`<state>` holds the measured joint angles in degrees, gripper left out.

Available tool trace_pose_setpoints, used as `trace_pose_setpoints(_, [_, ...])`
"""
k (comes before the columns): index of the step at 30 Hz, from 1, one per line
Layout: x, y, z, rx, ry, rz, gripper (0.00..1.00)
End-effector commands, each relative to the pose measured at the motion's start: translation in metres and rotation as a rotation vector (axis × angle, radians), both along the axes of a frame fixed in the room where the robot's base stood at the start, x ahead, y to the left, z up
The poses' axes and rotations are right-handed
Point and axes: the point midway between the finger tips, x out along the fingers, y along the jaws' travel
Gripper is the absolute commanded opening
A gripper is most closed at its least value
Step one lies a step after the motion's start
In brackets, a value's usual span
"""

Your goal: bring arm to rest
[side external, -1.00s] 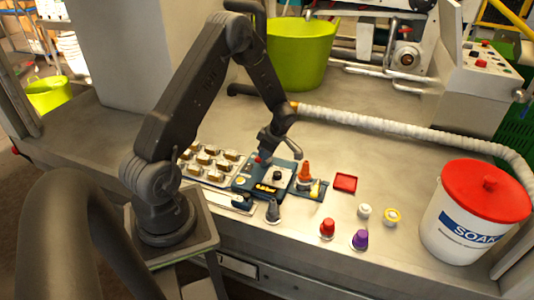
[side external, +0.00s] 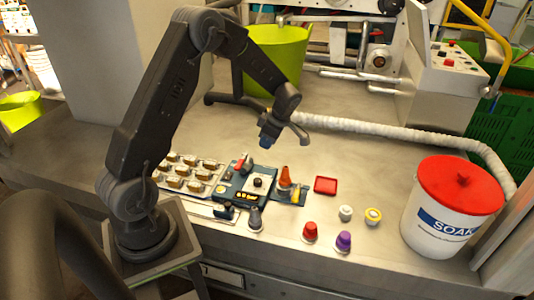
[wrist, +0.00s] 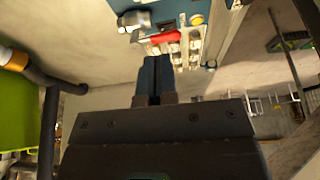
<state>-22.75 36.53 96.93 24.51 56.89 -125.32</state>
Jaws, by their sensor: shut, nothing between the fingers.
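My gripper (side external: 268,140) hangs in the air above the bench, behind and above the blue device (side external: 247,183) with a dark round knob. Its blue fingers are together and empty; they also show shut in the wrist view (wrist: 153,68). A red-handled lever (wrist: 155,37) and part of the blue device show beyond the fingertips in the wrist view. My gripper is apart from everything on the bench.
A tray of several brown pieces (side external: 190,174) lies left of the device. A white hose (side external: 400,131) runs behind, near a green tub (side external: 282,55).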

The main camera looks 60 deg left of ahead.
Motion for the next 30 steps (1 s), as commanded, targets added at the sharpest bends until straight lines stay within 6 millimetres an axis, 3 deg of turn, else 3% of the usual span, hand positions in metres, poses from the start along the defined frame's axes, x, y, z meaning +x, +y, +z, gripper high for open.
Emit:
trace_pose_setpoints(4, [0.000, -0.017, 0.028, -0.029, -0.016, -0.123, 0.00])
trace_pose_setpoints(8, [-0.008, -0.049, 0.074, -0.081, -0.037, -0.383, 0.00])
trace_pose_setpoints(12, [-0.029, -0.090, 0.120, -0.125, -0.059, -0.727, 0.00])
trace_pose_setpoints(18, [-0.072, -0.145, 0.170, -0.131, -0.084, -1.231, 0.00])
trace_pose_setpoints(24, [-0.125, -0.190, 0.198, -0.062, -0.092, -1.736, 0.00])
trace_pose_setpoints(30, [-0.168, -0.218, 0.206, 0.056, -0.079, -2.132, 0.00])
